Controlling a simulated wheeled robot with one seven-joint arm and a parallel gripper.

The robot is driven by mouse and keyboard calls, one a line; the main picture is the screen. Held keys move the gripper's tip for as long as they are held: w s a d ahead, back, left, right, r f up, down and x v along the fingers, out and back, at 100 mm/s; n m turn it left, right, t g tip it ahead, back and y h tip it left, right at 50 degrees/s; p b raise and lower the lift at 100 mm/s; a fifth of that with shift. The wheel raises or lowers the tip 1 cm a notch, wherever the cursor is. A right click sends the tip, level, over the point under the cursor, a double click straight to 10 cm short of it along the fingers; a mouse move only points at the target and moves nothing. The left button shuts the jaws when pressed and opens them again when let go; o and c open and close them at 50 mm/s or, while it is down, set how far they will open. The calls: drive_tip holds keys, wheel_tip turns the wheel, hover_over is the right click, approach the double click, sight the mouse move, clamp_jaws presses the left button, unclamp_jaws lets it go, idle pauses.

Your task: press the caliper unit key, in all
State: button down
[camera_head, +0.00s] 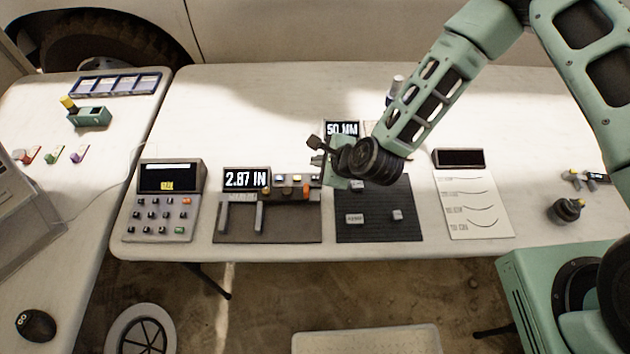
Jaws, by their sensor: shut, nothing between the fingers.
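The caliper (239,199) lies on a dark mat (285,230) at the front middle of the table, with its jaws pointing toward the front edge. Its display (247,179) reads "2.87 IN". A row of small keys (296,179) sits to the right of the display, in grey and pale tones, with an orange part (307,191) near them. I cannot tell which of them is the unit key. My gripper (318,156) is shut and empty, at the right end of this row in the picture. I cannot tell whether it touches anything.
A keypad device (164,205) stands left of the caliper. A black ribbed mat (377,222) with small blocks lies to the right, behind it a "50 MM" display (342,129). A paper sheet with curves (473,205) lies further right.

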drive_tip(key=shift+f+b, duration=1.1)
drive_tip(key=shift+f, duration=0.85)
drive_tip(key=shift+f, duration=0.1)
idle(0.4)
drive_tip(key=shift+f+b, duration=0.3)
drive_tip(key=shift+f, duration=0.35)
idle(0.5)
drive_tip(key=shift+r, duration=0.1)
drive_tip(key=shift+r+p, duration=0.35)
drive_tip(key=shift+r, duration=0.35)
drive_tip(key=shift+r, duration=0.15)
wheel_tip(320, 180, up, 5)
drive_tip(key=p, duration=0.3)
drive_tip(key=shift+p, duration=0.4)
